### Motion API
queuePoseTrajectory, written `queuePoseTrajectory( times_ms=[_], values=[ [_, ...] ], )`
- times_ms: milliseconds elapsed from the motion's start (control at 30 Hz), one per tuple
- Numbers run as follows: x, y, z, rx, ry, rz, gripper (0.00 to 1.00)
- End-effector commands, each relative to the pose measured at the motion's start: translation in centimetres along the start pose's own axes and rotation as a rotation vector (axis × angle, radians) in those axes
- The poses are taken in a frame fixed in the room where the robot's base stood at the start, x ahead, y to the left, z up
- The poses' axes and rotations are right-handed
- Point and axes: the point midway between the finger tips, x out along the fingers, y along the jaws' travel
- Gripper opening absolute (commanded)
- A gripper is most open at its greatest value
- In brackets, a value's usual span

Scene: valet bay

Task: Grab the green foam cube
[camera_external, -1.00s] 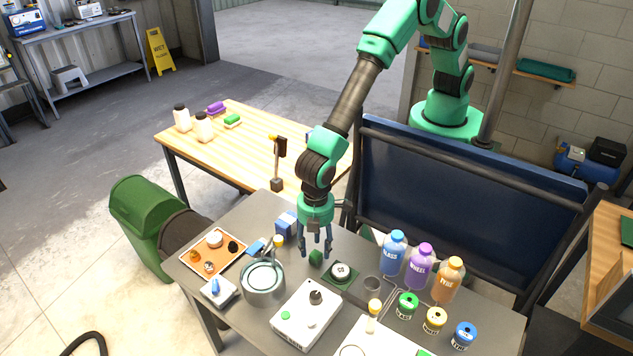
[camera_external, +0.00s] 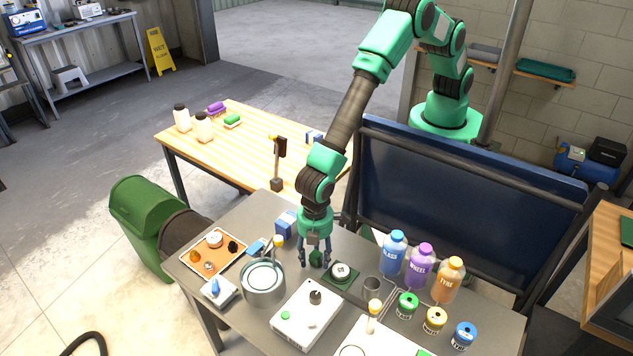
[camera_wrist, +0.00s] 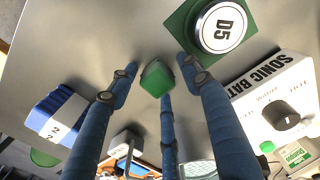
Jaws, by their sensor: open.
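The green foam cube (camera_external: 316,258) stands on the grey metal table, left of a round metal piece on a green square base. In the wrist view the green foam cube (camera_wrist: 157,78) lies between the spread blue fingers of my gripper (camera_wrist: 155,85). My gripper (camera_external: 315,262) points down at the cube in the external view, with fingers on either side of it. The fingers are open; I cannot tell whether any of them touches the cube.
The round piece marked D5 (camera_wrist: 222,27) is close on the right. A white box with a dark knob (camera_external: 306,314) and a metal pot (camera_external: 263,284) are in front. A blue and white box (camera_external: 286,223) is behind left. Bottles (camera_external: 419,264) stand right.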

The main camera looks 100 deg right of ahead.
Motion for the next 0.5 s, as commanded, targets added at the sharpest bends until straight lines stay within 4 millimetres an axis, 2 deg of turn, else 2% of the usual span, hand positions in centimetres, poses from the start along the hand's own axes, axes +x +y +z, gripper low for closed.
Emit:
queuePoseTrajectory(
  times_ms=[33, 167, 200, 500],
  values=[
    [0.00, 0.00, 0.00, 0.000, 0.000, 0.000, 0.46],
    [0.00, 0.00, 0.00, 0.000, 0.000, 0.000, 0.21],
    [0.00, 0.00, 0.00, 0.000, 0.000, 0.000, 0.18],
    [-0.01, 0.00, 0.00, 0.000, 0.000, 0.000, 0.16]
  ],
)
